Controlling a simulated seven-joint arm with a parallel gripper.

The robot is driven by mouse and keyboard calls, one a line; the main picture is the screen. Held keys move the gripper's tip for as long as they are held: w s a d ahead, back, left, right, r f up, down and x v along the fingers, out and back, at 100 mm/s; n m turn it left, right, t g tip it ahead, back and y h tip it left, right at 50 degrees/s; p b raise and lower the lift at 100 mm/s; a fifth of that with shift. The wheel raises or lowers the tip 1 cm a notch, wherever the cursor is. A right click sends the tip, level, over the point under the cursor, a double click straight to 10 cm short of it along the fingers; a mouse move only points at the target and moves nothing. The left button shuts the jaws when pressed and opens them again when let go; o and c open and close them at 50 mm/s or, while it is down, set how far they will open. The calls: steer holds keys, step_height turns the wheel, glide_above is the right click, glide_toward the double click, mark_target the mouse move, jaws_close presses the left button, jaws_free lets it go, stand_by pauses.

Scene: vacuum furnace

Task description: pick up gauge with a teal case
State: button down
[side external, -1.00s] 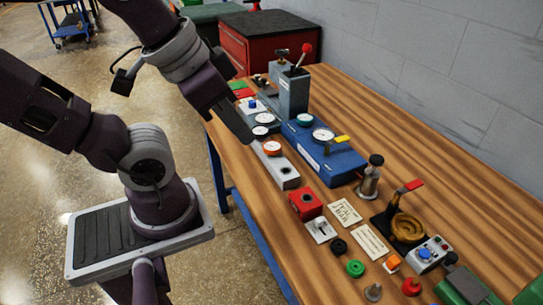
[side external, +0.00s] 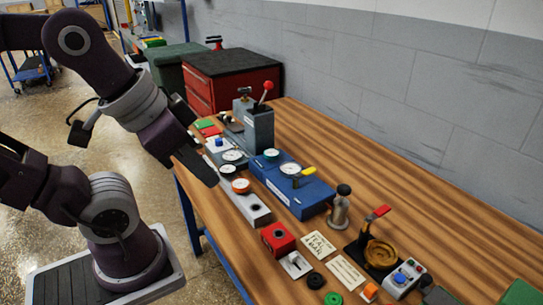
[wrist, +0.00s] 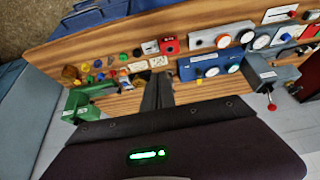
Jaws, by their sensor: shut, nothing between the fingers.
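The gauge with a teal case (side external: 271,154) sits on the blue block (side external: 312,196), behind a larger white-faced gauge (side external: 290,169). In the wrist view, a small round gauge on the blue block (wrist: 187,74) looks like the same one (wrist: 233,68), but its colour is hard to tell. My gripper (side external: 210,180) is shut and empty. In the side view it appears left of the teal gauge, near the bench's left edge. In the wrist view my shut fingers (wrist: 158,92) point away from the gauges, which lie to their right.
An orange-rimmed gauge (side external: 240,186) and a white-faced gauge (side external: 233,156) stand left of the blue block. A grey block with a red-knobbed lever (side external: 259,130) rises behind the teal gauge. A metal post (side external: 340,210) stands at the block's right. Bare wood lies towards the wall.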

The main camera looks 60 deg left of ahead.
steer(key=c, duration=2.2)
jaws_free()
steer(key=c, duration=0.6)
jaws_free()
steer(key=n+g+y, duration=0.4)
steer(key=n, duration=1)
glide_above(272, 152)
steer(key=s+d, duration=0.2)
steer(key=d, duration=0.2)
step_height(272, 152, down, 17)
steer(key=x, duration=0.4)
steer(key=a+x, duration=0.1)
steer(key=x, duration=0.2)
steer(key=shift+w+a+r, duration=0.1)
steer(key=shift+w+r, duration=0.15)
steer(key=shift+w, duration=0.1)
